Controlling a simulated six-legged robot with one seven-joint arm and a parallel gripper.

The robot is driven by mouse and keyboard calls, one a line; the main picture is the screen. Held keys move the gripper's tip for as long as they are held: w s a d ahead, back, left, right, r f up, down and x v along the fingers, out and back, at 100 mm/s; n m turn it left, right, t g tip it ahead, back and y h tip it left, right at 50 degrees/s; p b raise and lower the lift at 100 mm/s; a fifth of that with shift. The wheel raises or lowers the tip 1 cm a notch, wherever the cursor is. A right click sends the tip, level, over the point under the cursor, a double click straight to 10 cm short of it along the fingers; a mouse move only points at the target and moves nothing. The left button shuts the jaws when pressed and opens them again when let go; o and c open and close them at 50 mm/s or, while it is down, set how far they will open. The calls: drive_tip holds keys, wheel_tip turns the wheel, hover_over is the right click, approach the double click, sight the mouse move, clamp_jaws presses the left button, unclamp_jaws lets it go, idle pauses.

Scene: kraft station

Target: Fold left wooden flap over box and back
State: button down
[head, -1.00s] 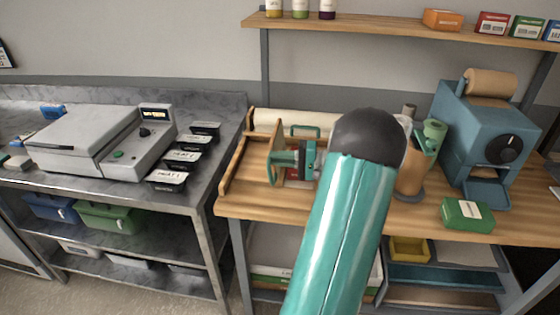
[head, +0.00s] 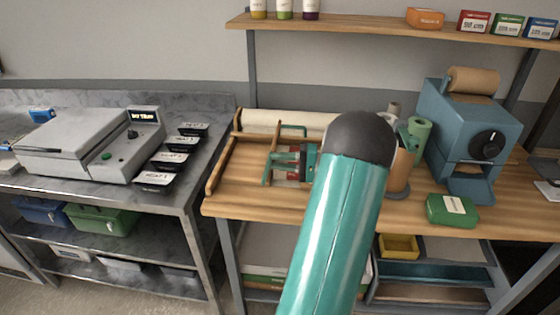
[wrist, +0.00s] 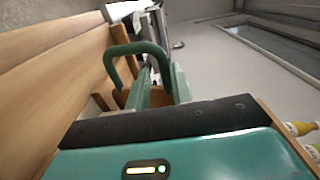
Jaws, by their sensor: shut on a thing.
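My gripper (head: 290,164) is at the left part of the wooden bench, just left of my teal arm link. Its green jaws also show in the wrist view (wrist: 158,85), close to a small piece of brown wood (wrist: 122,97), which looks like the held edge of the wooden flap. The fingertip contact is mostly hidden. A large wooden surface fills the left of the wrist view. The box itself cannot be made out clearly; my arm covers that part of the bench.
The wooden bench (head: 245,198) has a raised strip (head: 222,163) along its left side and a paper roll (head: 285,120) behind. A green box (head: 452,209) and a blue dispenser (head: 470,135) stand right. Black trays (head: 172,160) and a grey machine (head: 75,148) stand left.

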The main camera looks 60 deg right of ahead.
drive_tip(key=shift+a+f, duration=0.2)
drive_tip(key=shift+f, duration=0.55)
drive_tip(key=c, duration=1.5)
unclamp_jaws()
drive_tip(key=shift+o, duration=0.2)
drive_tip(key=shift+w+d+f, duration=0.1)
drive_tip(key=shift+w, duration=0.05)
drive_tip(key=v, duration=1.4)
drive_tip(key=shift+r, duration=0.4)
